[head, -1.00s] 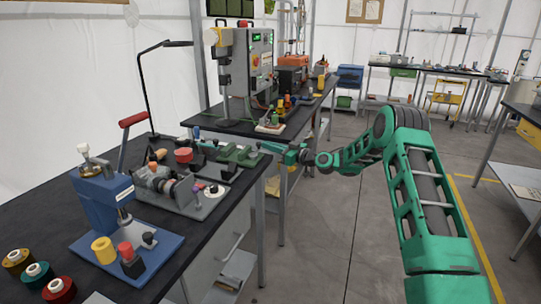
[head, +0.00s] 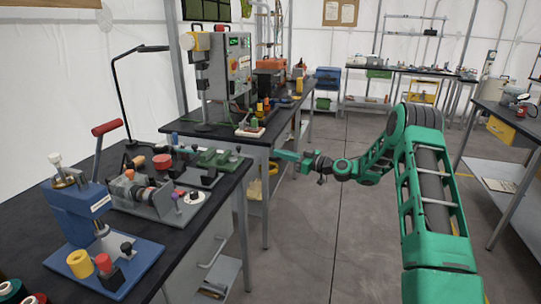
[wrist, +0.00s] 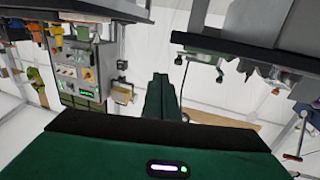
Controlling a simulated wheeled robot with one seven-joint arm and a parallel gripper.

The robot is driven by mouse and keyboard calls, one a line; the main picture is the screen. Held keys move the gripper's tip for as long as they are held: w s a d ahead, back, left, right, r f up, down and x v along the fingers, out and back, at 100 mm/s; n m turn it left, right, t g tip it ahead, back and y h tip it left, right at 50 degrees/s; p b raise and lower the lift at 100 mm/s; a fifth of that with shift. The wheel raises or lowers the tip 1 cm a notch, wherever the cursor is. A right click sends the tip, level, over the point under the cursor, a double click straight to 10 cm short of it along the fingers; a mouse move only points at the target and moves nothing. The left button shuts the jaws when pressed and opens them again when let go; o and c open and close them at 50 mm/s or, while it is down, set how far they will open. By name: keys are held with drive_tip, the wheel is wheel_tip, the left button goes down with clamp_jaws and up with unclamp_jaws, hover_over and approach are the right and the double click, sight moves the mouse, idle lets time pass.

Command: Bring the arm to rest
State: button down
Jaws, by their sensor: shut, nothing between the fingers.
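My green arm reaches in from the right of the head view, its upper part raised and its forearm bent toward the workbenches. My gripper (head: 279,154) is at the left end of the arm, past the right edge of the near bench (head: 222,181) and in front of the far bench. It is empty, and its fingers are closed together. In the wrist view the green fingers (wrist: 161,98) stand side by side in the middle, with nothing between them.
A blue press (head: 85,215) and a small lathe-like machine (head: 145,192) stand on the near bench. A grey control cabinet (head: 228,65) stands on the far bench. Another bench (head: 510,165) is at the right. The floor (head: 340,225) between the benches is open.

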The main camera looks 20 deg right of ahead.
drive_tip(key=s+d+r+m+g+h, duration=0.1)
drive_tip(key=s+d+m+g+h, duration=0.2)
drive_tip(key=s, duration=1.8)
drive_tip(key=s+d+r+m+g+h, duration=0.2)
drive_tip(key=s+m+g+h, duration=0.3)
drive_tip(key=s, duration=1.5)
drive_tip(key=s+d+r+m+g+h, duration=0.1)
drive_tip(key=s+d+m+g+h, duration=0.3)
drive_tip(key=s, duration=1.7)
drive_tip(key=m+g, duration=0.1)
drive_tip(key=m, duration=0.2)
drive_tip(key=shift+s+d+r, duration=0.3)
drive_tip(key=shift+d, duration=0.05)
drive_tip(key=shift+a, duration=0.1)
